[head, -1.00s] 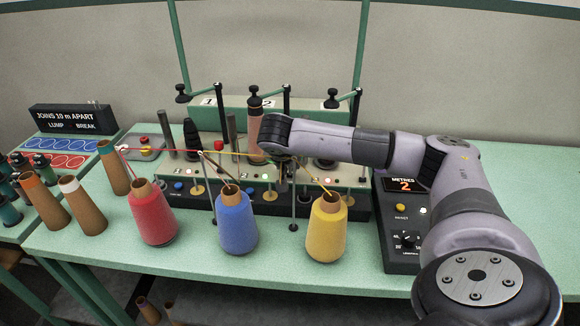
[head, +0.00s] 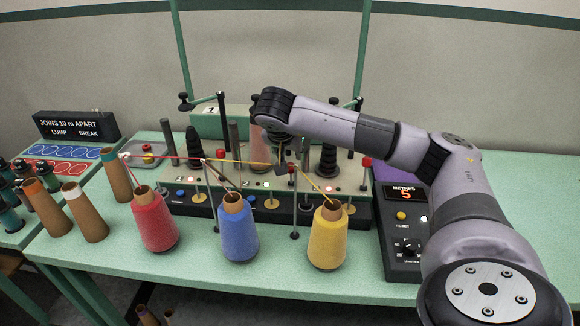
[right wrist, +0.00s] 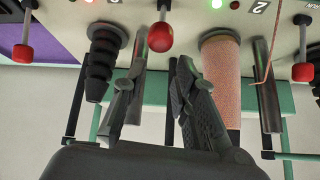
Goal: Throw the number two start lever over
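The number two start lever is a metal rod with a red ball knob (right wrist: 160,37). In the right wrist view it stands beside the wound pinkish package (right wrist: 220,75) and near the "2" label (right wrist: 262,6). My right gripper (right wrist: 161,62) is open, its two black fingers spread, with the red knob just beyond and between the tips. I cannot tell whether a finger touches it. In the head view the right gripper (head: 285,163) hangs over the middle of the winder (head: 345,187) and hides much of this lever. My left gripper is not in view.
Neighbouring red knobs stand either side (right wrist: 23,52) (right wrist: 302,72). Red (head: 155,222), blue (head: 238,230) and yellow (head: 328,240) cones stand in front, with threads running up to guides. A counter box (head: 404,260) at the right reads METRES 5. Black spindles stand behind the levers.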

